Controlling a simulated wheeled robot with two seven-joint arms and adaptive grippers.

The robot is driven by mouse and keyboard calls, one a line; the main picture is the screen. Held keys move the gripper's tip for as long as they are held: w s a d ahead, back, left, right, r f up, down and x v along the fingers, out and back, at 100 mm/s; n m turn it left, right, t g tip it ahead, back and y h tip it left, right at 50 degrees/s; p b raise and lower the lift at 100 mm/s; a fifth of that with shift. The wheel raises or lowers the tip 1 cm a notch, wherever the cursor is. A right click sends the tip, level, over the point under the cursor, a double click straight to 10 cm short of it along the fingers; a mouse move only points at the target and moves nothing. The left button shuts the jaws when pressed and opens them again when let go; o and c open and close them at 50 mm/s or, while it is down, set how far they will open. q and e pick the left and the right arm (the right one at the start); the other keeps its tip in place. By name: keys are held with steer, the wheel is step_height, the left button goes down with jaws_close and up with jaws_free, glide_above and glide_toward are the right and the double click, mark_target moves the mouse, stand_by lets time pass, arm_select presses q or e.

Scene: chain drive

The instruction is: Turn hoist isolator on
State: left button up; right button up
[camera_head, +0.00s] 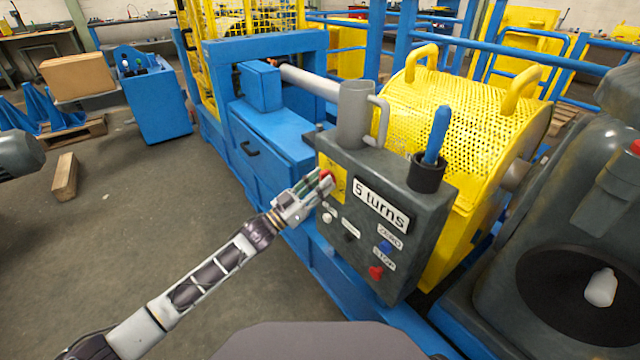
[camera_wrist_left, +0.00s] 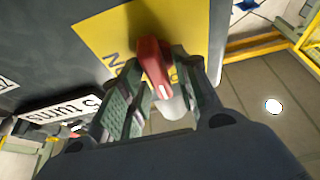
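The red isolator handle (camera_wrist_left: 153,62) sits on a yellow plate (camera_wrist_left: 98,32) with dark lettering, partly covered. In the head view the yellow plate (camera_head: 338,182) is on the upper left of the dark control box's front. My left gripper (camera_head: 325,180) reaches this plate from the left, and a bit of red shows between its fingers. In the left wrist view the two fingers of the left gripper (camera_wrist_left: 160,75) lie on either side of the handle, with their tips against it and no clear gap. The handle stands roughly upright in that view. My right gripper is not in view.
The dark control box (camera_head: 437,235) also carries a "5 turns" label (camera_head: 381,205), a white button (camera_head: 328,217), a blue button (camera_head: 386,245) and a red button (camera_head: 376,272). A blue-handled tool (camera_head: 437,135) stands in its holder. A yellow perforated guard (camera_head: 465,110) is behind.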

arm_select(q)
steer(key=c, duration=0.5)
jaws_close()
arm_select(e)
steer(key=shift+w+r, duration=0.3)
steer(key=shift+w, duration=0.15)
arm_select(q)
steer(key=shift+m, duration=0.5)
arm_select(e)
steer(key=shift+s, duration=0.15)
arm_select(q)
steer(key=shift+s+f+m+g+y+p, duration=0.1)
steer(key=shift+m+g+p, duration=1.2)
steer(key=shift+m, duration=2.3)
steer(key=shift+w+m+g+y+p, duration=0.1)
steer(key=shift+m+g+p, duration=0.55)
steer(key=shift+m+g, duration=2.05)
steer(key=shift+s+f+m+g+y+p, duration=0.1)
steer(key=shift+m+g+p, duration=0.7)
steer(key=shift+m, duration=3.7)
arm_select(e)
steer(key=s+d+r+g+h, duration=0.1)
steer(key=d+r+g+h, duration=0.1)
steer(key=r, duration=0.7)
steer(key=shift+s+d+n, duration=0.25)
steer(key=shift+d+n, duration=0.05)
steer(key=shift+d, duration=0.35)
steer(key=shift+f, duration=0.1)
